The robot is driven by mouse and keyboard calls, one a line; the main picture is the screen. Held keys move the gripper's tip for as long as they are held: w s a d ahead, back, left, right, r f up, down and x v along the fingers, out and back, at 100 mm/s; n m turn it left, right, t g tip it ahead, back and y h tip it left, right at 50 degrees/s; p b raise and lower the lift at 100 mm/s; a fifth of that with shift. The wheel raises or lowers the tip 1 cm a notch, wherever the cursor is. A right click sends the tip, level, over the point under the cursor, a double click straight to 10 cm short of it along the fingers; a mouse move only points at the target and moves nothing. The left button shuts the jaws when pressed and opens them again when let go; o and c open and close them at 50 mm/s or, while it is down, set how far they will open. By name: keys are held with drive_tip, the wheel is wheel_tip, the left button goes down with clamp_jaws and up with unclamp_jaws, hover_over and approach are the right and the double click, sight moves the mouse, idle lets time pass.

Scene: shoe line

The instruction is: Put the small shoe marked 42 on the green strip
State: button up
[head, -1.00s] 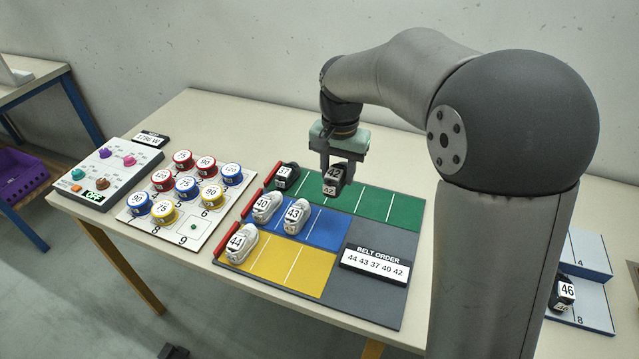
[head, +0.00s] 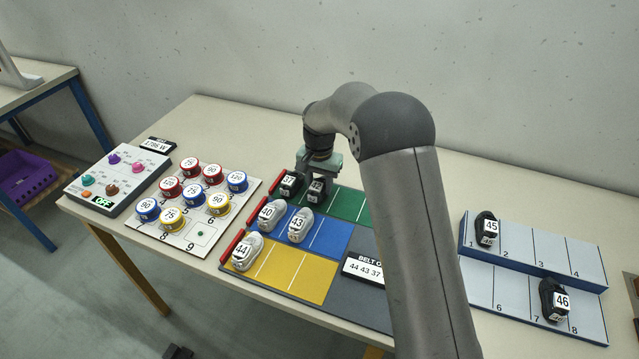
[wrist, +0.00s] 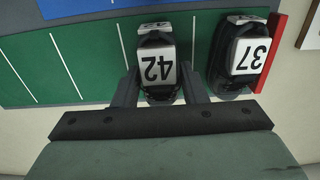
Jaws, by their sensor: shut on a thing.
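The black shoe marked 42 (head: 316,191) is between the fingers of my gripper (head: 308,180), which is shut on it. In the wrist view the shoe marked 42 (wrist: 157,62) shows between both fingers, over the green strip (wrist: 95,75). It is in the slot beside the black shoe marked 37 (wrist: 240,58), with a gap between them. In the head view the green strip (head: 347,203) runs along the back of the coloured board. I cannot tell whether the shoe's sole touches the strip.
The shoe marked 37 (head: 289,184) stands at the green strip's red end. White shoes 40 (head: 270,213) and 43 (head: 299,225) are on the blue strip, and white shoe 44 (head: 246,251) is on the yellow. The green strip right of 42 is free.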

drive_tip(key=shift+f, duration=0.25)
drive_tip(key=shift+f, duration=0.1)
drive_tip(key=shift+f, duration=0.15)
drive_tip(key=o, duration=1.2)
